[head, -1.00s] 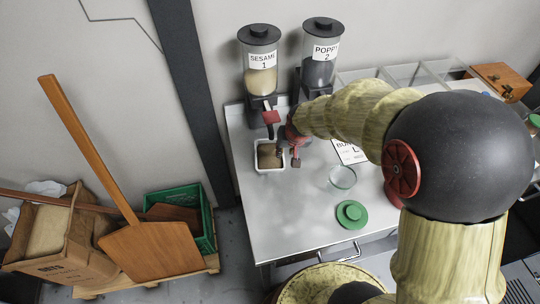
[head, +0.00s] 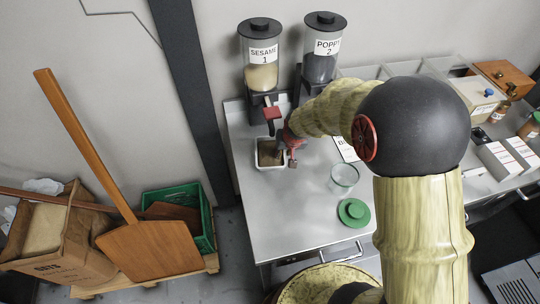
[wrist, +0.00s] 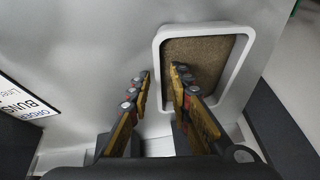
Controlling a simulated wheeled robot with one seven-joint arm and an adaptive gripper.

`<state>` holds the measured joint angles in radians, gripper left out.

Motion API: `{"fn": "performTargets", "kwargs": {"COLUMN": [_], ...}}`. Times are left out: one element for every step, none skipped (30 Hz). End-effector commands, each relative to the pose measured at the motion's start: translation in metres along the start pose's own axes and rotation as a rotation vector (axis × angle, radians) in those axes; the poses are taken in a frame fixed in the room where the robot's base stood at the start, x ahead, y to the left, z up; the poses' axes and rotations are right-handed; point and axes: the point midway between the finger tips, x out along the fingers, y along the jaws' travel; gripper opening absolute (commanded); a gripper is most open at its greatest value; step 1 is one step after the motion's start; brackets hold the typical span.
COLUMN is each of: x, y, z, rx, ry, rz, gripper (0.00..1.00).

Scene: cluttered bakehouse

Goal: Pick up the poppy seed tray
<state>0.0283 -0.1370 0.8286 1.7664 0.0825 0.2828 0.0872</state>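A white rectangular tray (head: 263,167) with a brown speckled filling sits on the metal table below the SESAME 1 dispenser (head: 261,68). The wrist view shows the same tray (wrist: 158,48) from above. Its filling looks tan-brown, and I see no label on it. The POPPY 2 dispenser (head: 321,62) stands to the right; the space below it is partly hidden by my arm, and no second tray shows. My gripper (head: 286,157) is at the tray's right side in the head view. In the wrist view its fingers (wrist: 160,78) are apart and empty, seemingly either side of one tray wall.
A glass bowl (head: 344,177), a green lid (head: 353,212) and a printed card (head: 346,148) lie right of the gripper. Small boxes (head: 497,160) stand farther right. A wooden peel (head: 150,251) leans left of the table. The table's front middle is clear.

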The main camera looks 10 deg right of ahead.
Motion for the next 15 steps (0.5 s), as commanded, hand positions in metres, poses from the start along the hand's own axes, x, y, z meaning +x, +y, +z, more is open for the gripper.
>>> {"fn": "performTargets", "kwargs": {"x": [0.0, 0.0, 0.0, 0.0, 0.0, 0.0, 0.0, 0.0, 0.0, 0.0, 0.0, 0.0, 0.0, 0.0, 0.0], "y": [0.0, 0.0, 0.0, 0.0, 0.0, 0.0, 0.0, 0.0, 0.0, 0.0, 0.0, 0.0, 0.0001, 0.0001, 0.0001], "z": [0.0001, 0.0002, 0.0002, 0.0003, 0.0003, 0.0003, 0.0003, 0.0003, 0.0003, 0.0004, 0.0004, 0.0004, 0.0004, 0.0004, 0.0004], "rx": [0.0, 0.0, 0.0, 0.0, 0.0, 0.0, 0.0, 0.0, 0.0, 0.0, 0.0, 0.0, 0.0, 0.0, 0.0], "ry": [0.0, 0.0, 0.0, 0.0, -0.001, -0.001, -0.001, -0.001, -0.001, -0.001, -0.001, -0.001, -0.001, -0.001, -0.001], "rz": [0.0, 0.0, 0.0, 0.0, 0.0, 0.0, 0.0, 0.0, 0.0, 0.0, 0.0, 0.0, 0.0, 0.0, 0.0], "gripper": [0.16, 0.14, 0.12, 0.1, 0.08, 0.06, 0.04, 0.02, 0.0, 0.0, 0.0, 0.0, 0.0, 0.0, 0.0]}}
